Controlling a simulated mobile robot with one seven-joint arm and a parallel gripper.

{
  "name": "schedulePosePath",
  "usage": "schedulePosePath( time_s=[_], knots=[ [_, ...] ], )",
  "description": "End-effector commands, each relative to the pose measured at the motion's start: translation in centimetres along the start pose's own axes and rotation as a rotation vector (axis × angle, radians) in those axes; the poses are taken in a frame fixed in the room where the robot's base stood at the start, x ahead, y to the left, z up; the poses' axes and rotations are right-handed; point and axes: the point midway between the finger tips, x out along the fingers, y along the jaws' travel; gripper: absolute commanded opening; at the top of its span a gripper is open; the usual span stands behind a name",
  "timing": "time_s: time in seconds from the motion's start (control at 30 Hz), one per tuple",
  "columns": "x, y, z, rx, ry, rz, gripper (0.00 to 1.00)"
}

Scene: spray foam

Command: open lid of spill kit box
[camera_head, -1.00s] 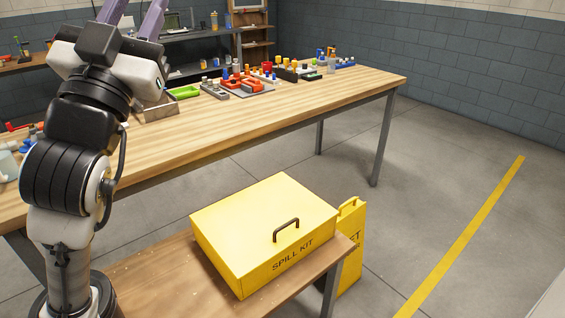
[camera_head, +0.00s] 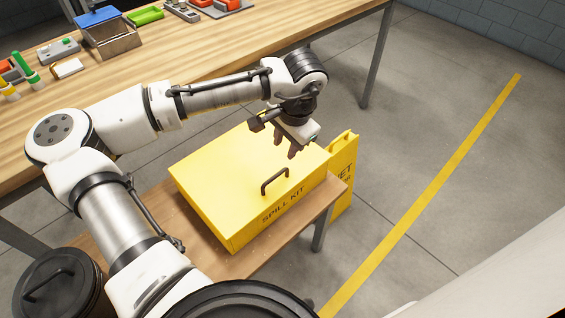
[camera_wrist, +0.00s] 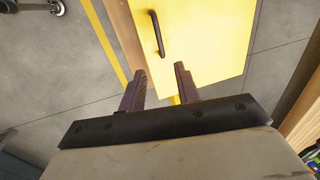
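The yellow spill kit box (camera_head: 215,196) sits on a low wooden table, and its lid is shut. A dark handle (camera_head: 274,181) stands on the lid near the front edge, above the "SPILL KIT" lettering. My gripper (camera_head: 292,154) is above the box, a little behind and right of the handle, pointing down. In the wrist view the two fingers of my gripper (camera_wrist: 159,76) are apart with nothing between them. The handle (camera_wrist: 157,34) shows beyond the fingertips, near the left edge of the yellow lid (camera_wrist: 205,40), not touched.
The low wooden table (camera_head: 309,212) holds the box. A yellow folding sign (camera_head: 343,175) stands close to the right of it. The long workbench (camera_head: 200,60) with several items is behind. A black lidded bin (camera_head: 62,290) is at lower left. The floor at right is clear.

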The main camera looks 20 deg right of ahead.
Motion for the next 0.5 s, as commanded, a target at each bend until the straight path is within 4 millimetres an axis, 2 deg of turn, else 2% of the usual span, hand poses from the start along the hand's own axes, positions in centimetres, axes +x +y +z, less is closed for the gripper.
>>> schedulePosePath(
  time_s=[0.5],
  knots=[
    [10.1,0.0,-0.1,0.001,0.003,0.000,0.32]
  ],
)
